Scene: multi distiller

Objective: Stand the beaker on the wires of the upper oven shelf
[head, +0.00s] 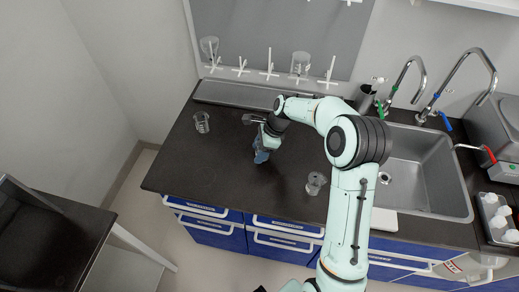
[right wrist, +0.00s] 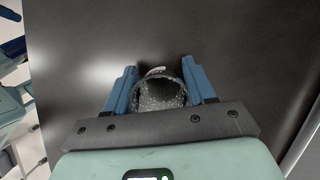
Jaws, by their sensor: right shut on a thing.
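My right gripper (head: 262,156) is low over the dark bench top, with its blue fingers pointing down at the counter. In the right wrist view the fingers (right wrist: 160,88) are closed on either side of a clear glass beaker (right wrist: 161,92), whose round rim shows between them. In the head view this beaker is mostly hidden by the gripper. Whether its base touches the bench I cannot tell. No oven shelf with wires can be made out in either view. My left gripper is not in view.
Other glass beakers stand on the bench top, one at the left (head: 202,122) and one nearer the front (head: 315,183). More glassware hangs on the wall rack (head: 300,64). A steel sink (head: 425,175) with taps lies right. A dark-topped unit (head: 45,240) stands at lower left.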

